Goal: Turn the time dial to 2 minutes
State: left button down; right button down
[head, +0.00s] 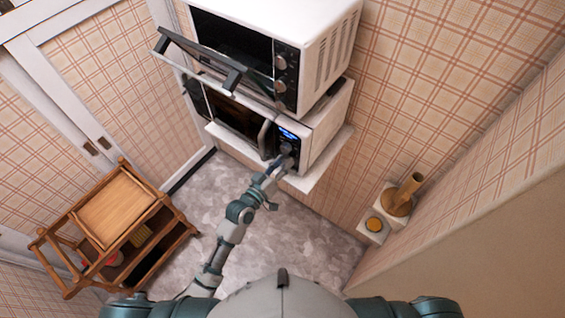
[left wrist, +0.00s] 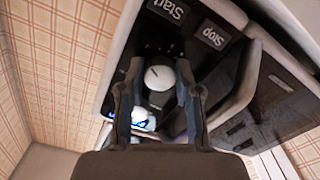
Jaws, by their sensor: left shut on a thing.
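The microwave (head: 324,128) sits on a wall shelf, with a lit blue display (head: 288,134) on its control panel. A round white dial (left wrist: 159,77) shows in the left wrist view, with the Start button (left wrist: 170,9) and Stop button (left wrist: 213,37) above it. My left gripper (head: 284,160) reaches up to the panel, its fingers closed on either side of this dial. The dial's markings and setting cannot be read. My right gripper is out of view.
A toaster oven (head: 325,42) with its door hanging open stands above the microwave. The shelf edge (head: 306,180) juts out below. A wooden cart (head: 118,207) stands at left, and small wall ledges (head: 372,229) hold objects at right. Open floor (head: 300,235) lies beneath.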

pick_arm(q)
jog(key=shift+w+r, duration=0.1)
jog(key=shift+r, duration=0.15)
jog(key=c, duration=1)
grip_release()
jog(key=shift+c, duration=0.2)
jog(key=shift+o, duration=1.3)
jog(key=shift+f, duration=0.1)
jog(key=shift+w+f, duration=0.1)
jog(key=shift+f, duration=0.05)
jog(key=v, duration=1.2)
jog(key=shift+d, duration=0.1)
